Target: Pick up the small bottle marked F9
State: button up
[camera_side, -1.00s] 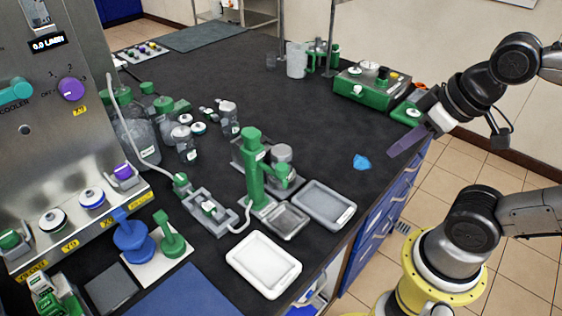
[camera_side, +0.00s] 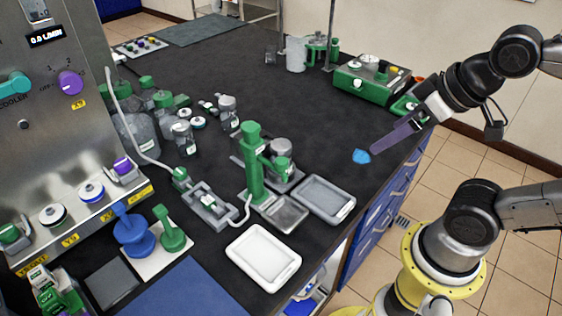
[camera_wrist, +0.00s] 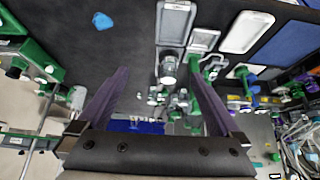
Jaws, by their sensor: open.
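Two small clear bottles with pale caps stand on the dark bench in the side view, one farther back (camera_side: 228,113) and one nearer (camera_side: 184,138). Each carries a small white label, but I cannot read F9 on either. My gripper (camera_side: 374,150) is at the right edge of the bench, above it, with its purple fingers pointing left and well apart from both bottles. In the wrist view my gripper (camera_wrist: 156,72) is open and empty. Small glassware shows between and beyond its fingers there, too small to identify.
A blue piece (camera_side: 361,156) lies by the fingertips. A green device (camera_side: 350,88) stands behind. The back middle bench is clear.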

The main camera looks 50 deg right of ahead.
aim_at(290, 159)
jog(key=w+d+n+t, duration=0.1)
jog(key=w+n+t, duration=0.2)
jog(key=w+t, duration=0.7)
notch_tip(290, 159, down, 13)
jog(key=a+g+y, duration=0.2)
jog(key=g+y, duration=0.1)
jog(key=shift+m, duration=0.4)
jog(key=shift+x, duration=6.4)
jog(key=shift+d, duration=0.1)
jog(key=shift+c, duration=0.2)
